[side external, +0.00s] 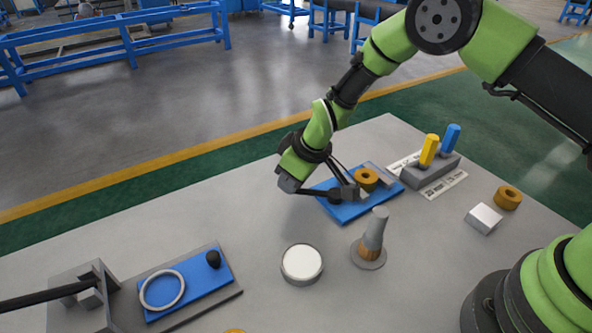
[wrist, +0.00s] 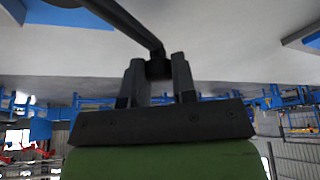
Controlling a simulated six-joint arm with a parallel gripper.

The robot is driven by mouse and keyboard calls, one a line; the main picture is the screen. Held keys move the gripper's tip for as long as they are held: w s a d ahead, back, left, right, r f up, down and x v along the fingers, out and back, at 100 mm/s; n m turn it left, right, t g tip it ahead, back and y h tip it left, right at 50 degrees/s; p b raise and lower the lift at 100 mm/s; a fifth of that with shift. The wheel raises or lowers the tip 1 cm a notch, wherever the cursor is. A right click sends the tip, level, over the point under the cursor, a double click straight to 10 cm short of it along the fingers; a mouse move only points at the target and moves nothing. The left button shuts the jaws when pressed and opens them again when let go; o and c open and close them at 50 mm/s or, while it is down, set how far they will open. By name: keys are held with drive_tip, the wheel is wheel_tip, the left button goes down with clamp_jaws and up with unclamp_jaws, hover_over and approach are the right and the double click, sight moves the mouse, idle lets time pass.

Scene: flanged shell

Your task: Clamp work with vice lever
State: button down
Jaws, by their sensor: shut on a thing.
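In the wrist view my gripper (wrist: 157,72) is shut on the dark knob (wrist: 158,66) at the end of a slim black lever (wrist: 125,20). The lever runs from the knob up and to the left, out of frame. A brass-coloured ring (side external: 366,177) sits on this plate, close to the right of my gripper. Dark bars by the gripper overlap there, so I cannot tell exactly where the lever meets its mount.
A block with yellow and blue pegs (side external: 430,172) is to the right. Another blue plate (side external: 196,283) with a pale ring lies at left. Open table lies between.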

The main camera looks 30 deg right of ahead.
drive_tip(key=shift+s+a+n+g+y, duration=0.35)
drive_tip(key=shift+s+n, duration=0.4)
drive_tip(key=shift+n, duration=0.4)
drive_tip(key=shift+s+a+n+g+y, duration=0.25)
drive_tip(key=shift+s+a+n+y, duration=0.15)
drive_tip(key=shift+s+n, duration=0.55)
drive_tip(key=shift+w+n, duration=0.15)
drive_tip(key=shift+n, duration=0.15)
drive_tip(key=c, duration=0.9)
unclamp_jaws()
drive_tip(key=shift+r, duration=0.1)
drive_tip(key=v, duration=0.9)
drive_tip(key=shift+r, duration=0.35)
